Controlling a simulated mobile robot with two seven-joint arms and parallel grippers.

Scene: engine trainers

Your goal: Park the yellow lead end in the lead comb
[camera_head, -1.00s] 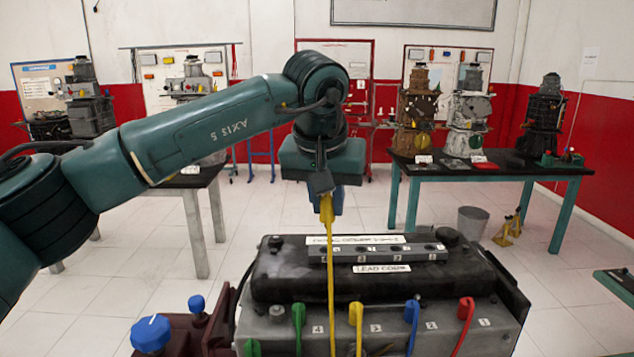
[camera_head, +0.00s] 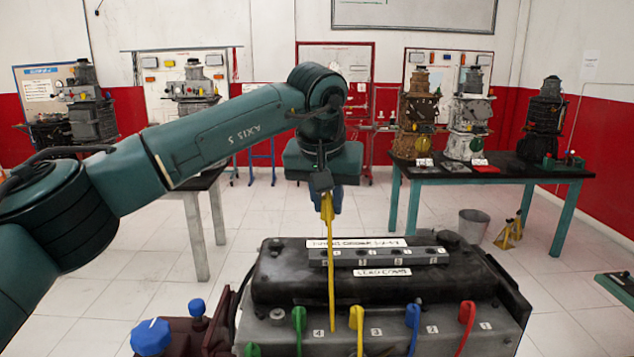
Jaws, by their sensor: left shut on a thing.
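My left gripper (camera_head: 326,192) is shut on the yellow lead end (camera_head: 328,210). My right gripper is not in view.
Green (camera_head: 299,318), yellow (camera_head: 356,316), blue (camera_head: 412,314) and red (camera_head: 467,312) boots stand along the front of the engine (camera_head: 280,337). A blue knob (camera_head: 151,337) is at lower left. A dark-topped table (camera_head: 515,171) with engine trainers stands behind right.

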